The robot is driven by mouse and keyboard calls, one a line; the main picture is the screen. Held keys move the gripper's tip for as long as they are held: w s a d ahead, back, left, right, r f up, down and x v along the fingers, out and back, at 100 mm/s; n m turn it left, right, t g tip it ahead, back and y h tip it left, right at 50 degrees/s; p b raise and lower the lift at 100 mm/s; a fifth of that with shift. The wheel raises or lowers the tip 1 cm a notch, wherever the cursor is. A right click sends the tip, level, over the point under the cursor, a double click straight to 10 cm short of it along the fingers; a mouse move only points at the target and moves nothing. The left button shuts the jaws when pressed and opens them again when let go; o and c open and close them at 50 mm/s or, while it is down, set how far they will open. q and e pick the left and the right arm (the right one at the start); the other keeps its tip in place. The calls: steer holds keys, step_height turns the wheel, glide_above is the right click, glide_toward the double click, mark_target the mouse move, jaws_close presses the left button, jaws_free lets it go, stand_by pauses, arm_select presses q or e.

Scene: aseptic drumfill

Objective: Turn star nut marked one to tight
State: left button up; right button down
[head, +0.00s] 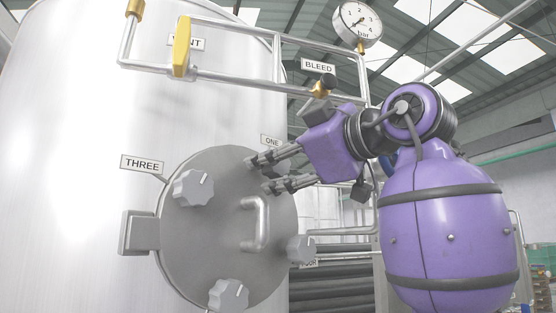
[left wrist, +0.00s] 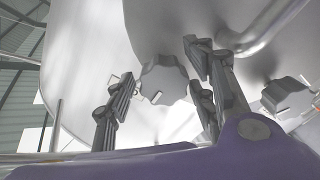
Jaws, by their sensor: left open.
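The sign ONE (head: 271,140) stands at the upper right rim of the round grey hatch lid (head: 215,240). The star nut beside it is hidden behind my left gripper (head: 264,174) in the head view. In the left wrist view a grey star nut (left wrist: 163,82), apparently the one marked one, shows in the gap between the two fingers of my left gripper (left wrist: 160,88). The gripper is open. A small pale mark shows on the nut's lower edge. I cannot tell whether a finger touches it. My right gripper is not in view.
Other star nuts sit at the lid's upper left (head: 193,188), bottom (head: 229,295) and right (head: 301,249). A bent handle (head: 258,222) stands out from the lid close below my gripper. Pipes with a yellow valve handle (head: 181,47) and a pressure gauge (head: 358,24) run above.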

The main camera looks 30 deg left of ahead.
arm_select(q)
steer(key=shift+c, duration=0.2)
steer(key=c, duration=1.1)
steer(key=shift+o, duration=0.2)
